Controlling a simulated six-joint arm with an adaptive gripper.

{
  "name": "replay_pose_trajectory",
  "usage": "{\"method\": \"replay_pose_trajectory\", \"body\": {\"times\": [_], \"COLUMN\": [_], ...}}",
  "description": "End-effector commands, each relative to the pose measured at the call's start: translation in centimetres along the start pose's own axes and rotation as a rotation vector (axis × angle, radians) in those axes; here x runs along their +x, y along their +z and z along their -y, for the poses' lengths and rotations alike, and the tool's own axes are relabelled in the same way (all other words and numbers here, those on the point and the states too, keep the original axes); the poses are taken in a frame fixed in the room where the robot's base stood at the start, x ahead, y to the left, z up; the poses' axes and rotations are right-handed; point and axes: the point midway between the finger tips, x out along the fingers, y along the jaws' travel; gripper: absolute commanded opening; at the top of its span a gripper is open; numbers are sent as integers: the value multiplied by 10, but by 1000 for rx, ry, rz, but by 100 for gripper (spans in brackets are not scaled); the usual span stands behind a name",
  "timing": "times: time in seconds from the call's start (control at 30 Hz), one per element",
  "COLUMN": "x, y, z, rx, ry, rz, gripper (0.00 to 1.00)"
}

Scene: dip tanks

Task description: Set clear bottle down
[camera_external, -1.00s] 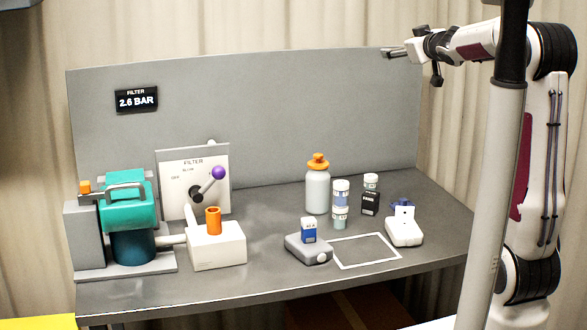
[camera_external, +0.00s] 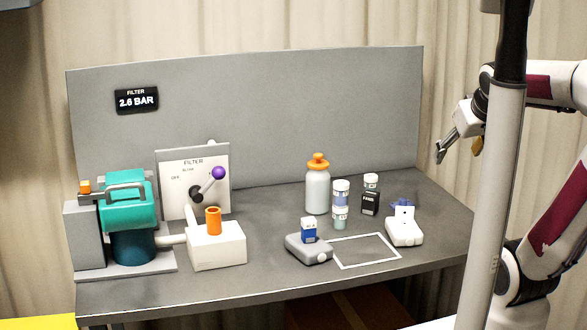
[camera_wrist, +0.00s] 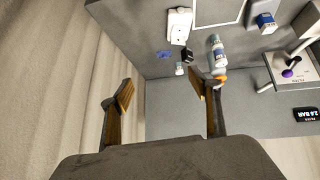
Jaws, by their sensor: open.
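The clear bottle (camera_external: 317,192), pale grey with an orange cap, stands upright on the grey bench behind the small jars. It also shows in the wrist view (camera_wrist: 216,46), beyond the right finger, with its cap partly near that finger. My gripper (camera_external: 441,150) is open and empty, raised in the air off the right end of the bench, well apart from the bottle. In the wrist view my gripper (camera_wrist: 162,86) has its two fingers spread, with nothing between them.
A white square outline (camera_external: 370,265) marks empty bench. Around it are a grey device (camera_external: 309,248), a white device (camera_external: 403,232), stacked jars (camera_external: 341,188) and a black box (camera_external: 370,203). A filter panel (camera_external: 176,174) and teal pump (camera_external: 130,210) stand left. A pole (camera_external: 490,200) crosses the foreground.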

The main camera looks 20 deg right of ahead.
Motion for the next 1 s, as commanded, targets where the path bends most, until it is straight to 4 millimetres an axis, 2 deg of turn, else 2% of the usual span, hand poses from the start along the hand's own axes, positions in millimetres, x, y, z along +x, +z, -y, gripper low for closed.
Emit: {"method": "replay_pose_trajectory", "body": {"times": [0.03, 0.1, 0.2, 0.33, 0.5, 1.0], "x": [-4, -8, -14, -18, -20, -20], "y": [21, 47, 77, 102, 112, 111], "z": [6, 14, 24, 33, 37, 37], "rx": [2, 6, 7, 7, 6, 6], "ry": [-20, -48, -82, -114, -128, -126], "rz": [33, 81, 136, 181, 201, 199], "gripper": [62, 62, 62, 62, 62, 62]}}
